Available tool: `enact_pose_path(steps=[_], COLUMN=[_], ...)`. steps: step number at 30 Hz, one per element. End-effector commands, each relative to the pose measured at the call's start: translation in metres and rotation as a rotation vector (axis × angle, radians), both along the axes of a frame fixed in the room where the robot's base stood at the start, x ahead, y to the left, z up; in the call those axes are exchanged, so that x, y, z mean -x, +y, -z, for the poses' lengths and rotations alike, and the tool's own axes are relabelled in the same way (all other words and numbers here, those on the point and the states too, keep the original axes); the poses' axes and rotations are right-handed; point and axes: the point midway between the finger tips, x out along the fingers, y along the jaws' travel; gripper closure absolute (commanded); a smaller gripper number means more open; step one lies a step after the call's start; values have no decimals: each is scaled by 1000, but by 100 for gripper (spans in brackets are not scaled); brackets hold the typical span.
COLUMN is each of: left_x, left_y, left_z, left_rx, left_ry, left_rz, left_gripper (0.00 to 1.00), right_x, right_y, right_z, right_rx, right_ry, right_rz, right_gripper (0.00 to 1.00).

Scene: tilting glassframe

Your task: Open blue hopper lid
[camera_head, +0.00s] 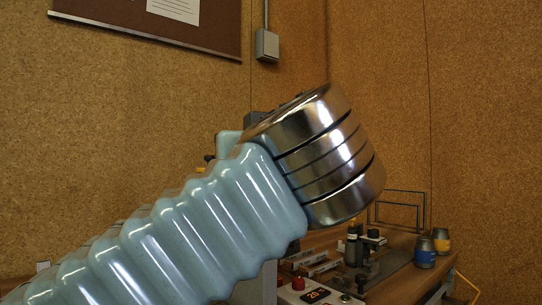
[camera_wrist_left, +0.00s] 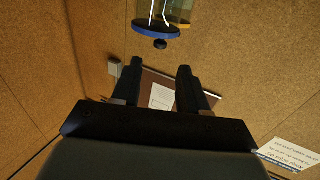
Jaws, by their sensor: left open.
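In the left wrist view, a round blue hopper lid (camera_wrist_left: 155,29) with a small black knob (camera_wrist_left: 160,44) shows at the top edge. The picture looks upside down, so the knob points down in it. Part of the clear hopper body (camera_wrist_left: 152,9) shows beyond the lid. The lid looks closed. My left gripper (camera_wrist_left: 160,78) is open and empty, its two dark fingers apart and pointing toward the lid without touching it. In the head view my large left arm covers the middle, and neither the lid nor the left gripper can be made out. My right gripper is not in view.
A yellow-rimmed hopper (camera_wrist_left: 180,22) stands close beside the blue one. In the head view, a wooden table (camera_head: 405,282) holds a blue-banded jar (camera_head: 425,253), a yellow-banded jar (camera_head: 441,241) and a red button (camera_head: 298,284). Cork walls and a noticeboard (camera_head: 215,35) stand behind.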

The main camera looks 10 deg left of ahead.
Motion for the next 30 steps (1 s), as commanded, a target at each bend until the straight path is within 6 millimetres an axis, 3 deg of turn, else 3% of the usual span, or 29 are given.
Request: enact_pose_path(steps=[6, 12, 18, 26, 30], left_x=[-45, -75, -88, -88, -88], left_y=[27, 43, 50, 50, 50], left_z=[-2, -2, 0, 0, 0], left_rx=[1, 0, 1, 1, 1], left_ry=[2, 1, 0, 0, 0], left_rz=[-4, -2, -1, 0, 0], left_gripper=[57, 57, 57, 57, 78], right_x=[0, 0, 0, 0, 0], right_y=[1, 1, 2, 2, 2], right_z=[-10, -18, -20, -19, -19], right_rx=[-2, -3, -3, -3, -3], right_ry=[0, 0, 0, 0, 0], right_rz=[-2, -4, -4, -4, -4], right_gripper=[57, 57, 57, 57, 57])
